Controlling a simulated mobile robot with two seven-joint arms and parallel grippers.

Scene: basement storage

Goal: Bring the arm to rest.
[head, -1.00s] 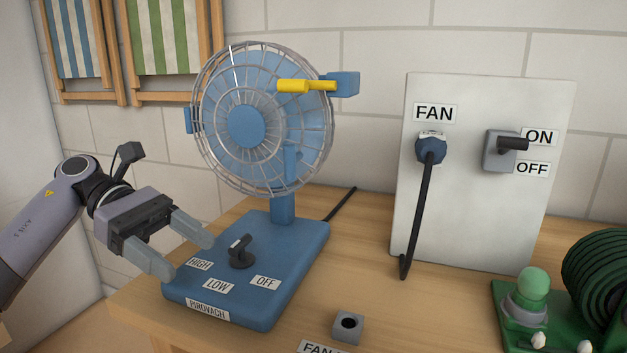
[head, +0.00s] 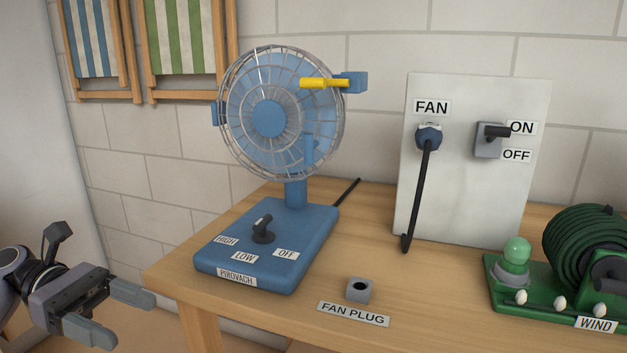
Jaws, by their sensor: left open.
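My left gripper (head: 122,316) is open and empty at the lower left, off the table's left edge and apart from the fan. The blue fan (head: 280,118) stands on the table with its wire cage facing forward. Its base (head: 300,232) carries a black knob (head: 263,230) among the HIGH, LOW and OFF labels. My right gripper does not show.
The wooden table (head: 440,290) holds a grey socket (head: 359,290) labelled FAN PLUG and a green reel device (head: 590,250) at right. A white panel (head: 470,200) has the FAN plug (head: 429,138) and an ON/OFF lever (head: 496,132). Folded striped chairs (head: 185,40) hang on the wall.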

